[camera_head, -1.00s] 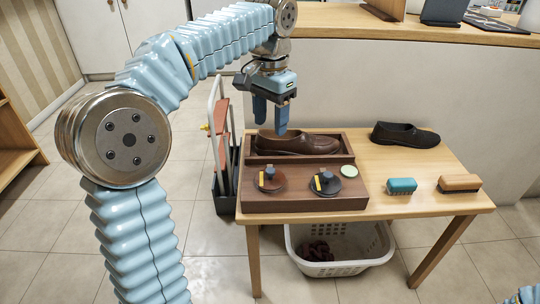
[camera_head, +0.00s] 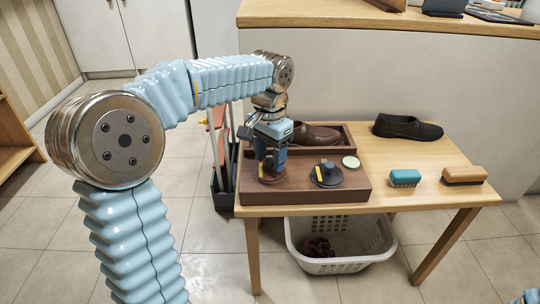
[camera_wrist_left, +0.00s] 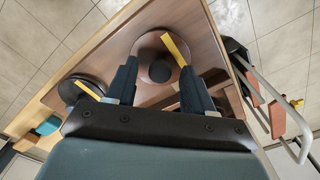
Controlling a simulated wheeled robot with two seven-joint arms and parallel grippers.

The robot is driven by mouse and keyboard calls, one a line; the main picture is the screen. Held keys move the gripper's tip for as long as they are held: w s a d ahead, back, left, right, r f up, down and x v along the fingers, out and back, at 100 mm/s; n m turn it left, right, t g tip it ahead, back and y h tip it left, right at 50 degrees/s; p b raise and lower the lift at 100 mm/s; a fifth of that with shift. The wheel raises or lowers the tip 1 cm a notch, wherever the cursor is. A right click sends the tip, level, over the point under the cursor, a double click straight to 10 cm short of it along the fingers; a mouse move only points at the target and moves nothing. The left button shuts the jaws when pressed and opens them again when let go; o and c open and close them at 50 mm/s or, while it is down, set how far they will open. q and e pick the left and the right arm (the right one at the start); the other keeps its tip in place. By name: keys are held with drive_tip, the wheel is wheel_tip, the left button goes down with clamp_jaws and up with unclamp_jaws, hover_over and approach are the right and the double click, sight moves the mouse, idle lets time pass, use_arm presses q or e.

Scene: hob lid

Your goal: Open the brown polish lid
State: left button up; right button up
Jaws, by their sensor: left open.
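The brown polish lid (camera_wrist_left: 150,45) is a round disc with a dark knob (camera_wrist_left: 159,71) and a yellow strip, on the left front of the wooden shoe-care box. It also shows in the head view (camera_head: 271,181), partly hidden by my left gripper (camera_head: 272,168). That gripper points down over the lid. In the wrist view its two fingers (camera_wrist_left: 155,85) are open, one on each side of the knob, with gaps visible. I cannot tell the height of the fingertips above the lid.
A black lid (camera_head: 327,178) with a yellow strip sits right of the brown one, beside a pale green disc (camera_head: 351,162). A brown shoe (camera_head: 315,135) lies behind. A teal brush (camera_head: 405,177), wooden brush (camera_head: 464,174) and dark shoe (camera_head: 407,128) stand on the table.

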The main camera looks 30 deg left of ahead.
use_arm(q)
drive_tip(key=shift+c, duration=0.2)
clamp_jaws()
